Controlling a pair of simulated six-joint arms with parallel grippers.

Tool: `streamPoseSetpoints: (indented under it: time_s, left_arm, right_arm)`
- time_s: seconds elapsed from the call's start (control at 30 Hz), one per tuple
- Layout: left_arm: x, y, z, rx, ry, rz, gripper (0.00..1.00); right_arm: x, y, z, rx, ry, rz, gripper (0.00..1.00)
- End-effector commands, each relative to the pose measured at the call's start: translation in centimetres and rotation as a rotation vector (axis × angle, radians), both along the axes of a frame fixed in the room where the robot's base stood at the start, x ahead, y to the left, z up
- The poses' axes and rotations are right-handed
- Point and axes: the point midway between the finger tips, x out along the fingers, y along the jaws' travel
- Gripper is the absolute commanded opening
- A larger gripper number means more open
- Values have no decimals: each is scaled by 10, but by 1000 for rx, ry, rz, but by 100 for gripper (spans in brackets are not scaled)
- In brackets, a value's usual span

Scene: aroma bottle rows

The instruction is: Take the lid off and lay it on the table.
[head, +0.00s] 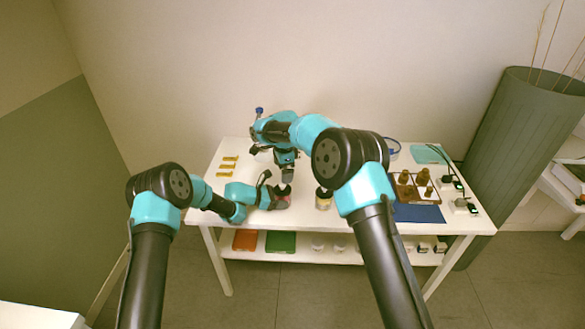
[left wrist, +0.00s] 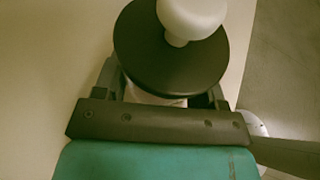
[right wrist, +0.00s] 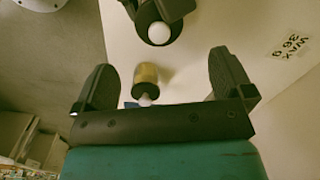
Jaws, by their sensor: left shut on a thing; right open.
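In the left wrist view a round black lid (left wrist: 150,62) with a white knob (left wrist: 190,18) sits on a pale jar (left wrist: 150,98), mostly hidden under it. My left gripper (head: 282,197) is shut on this jar, below the lid, near the table's front edge. The lid (right wrist: 150,30) also shows in the right wrist view, just beyond the fingertips. My right gripper (head: 286,179) is open and empty, pointing down above the held jar. A second jar (head: 323,202), gold-coloured with a black top, stands to the right; it shows in the right wrist view (right wrist: 146,74).
The white table (head: 250,222) has free room at its front left. Yellow pieces (head: 227,166) lie at the left. My right forearm hides the table's middle.

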Motion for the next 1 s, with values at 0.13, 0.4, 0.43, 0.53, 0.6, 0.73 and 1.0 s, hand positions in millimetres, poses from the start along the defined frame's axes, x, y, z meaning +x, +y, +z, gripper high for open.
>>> streamPoseSetpoints:
  time_s: [0.13, 0.4, 0.43, 0.53, 0.6, 0.73, 1.0]
  left_arm:
    - [0, 0, 0, 0, 0, 0, 22]
    - [0, 0, 0, 0, 0, 0, 22]
    - [0, 0, 0, 0, 0, 0, 22]
    - [0, 0, 0, 0, 0, 0, 22]
    - [0, 0, 0, 0, 0, 0, 22]
    - [0, 0, 0, 0, 0, 0, 22]
    - [0, 0, 0, 0, 0, 0, 22]
  right_arm:
    - [-1, -3, 2, 20, -23, 187, 99]
    - [-4, -7, 7, 51, -77, 527, 99]
    - [-4, -7, 7, 54, -85, 565, 99]
    - [-5, -9, 9, 61, -109, 689, 99]
    - [-6, -11, 10, 64, -128, 776, 99]
    - [-8, -13, 12, 69, -163, 937, 99]
    - [-11, -18, 17, 63, -245, 1268, 99]
